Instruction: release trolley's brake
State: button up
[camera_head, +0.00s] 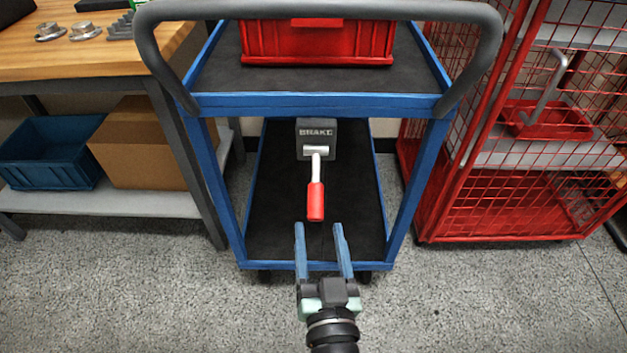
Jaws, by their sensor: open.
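The blue trolley (313,265) stands straight ahead, with black shelf mats and a grey push handle (320,9) across its top. On it, a dark box marked BRAKE (317,132) carries a lever with a metal shaft and a red grip (315,202). The lever points down toward me in the picture. My gripper (319,228) is at the lower centre, its two blue fingers apart and empty. The fingertips show just below the end of the red grip, with a small gap in the picture. Depth between them is hard to tell.
A red bin (317,42) sits on the trolley's top shelf. A wooden-topped workbench (100,62) with a blue crate (48,150) and a cardboard box (137,145) below stands left. A red mesh cage cart (500,215) stands right. The speckled floor in front is clear.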

aim_at(313, 190)
jog(key=w, duration=0.3)
jog(key=w+p, duration=0.1)
jog(key=w, duration=0.2)
jog(key=w+a, duration=0.1)
jog(key=w, duration=0.3)
jog(key=shift+a, duration=0.1)
grip_shut()
dwell(1.2)
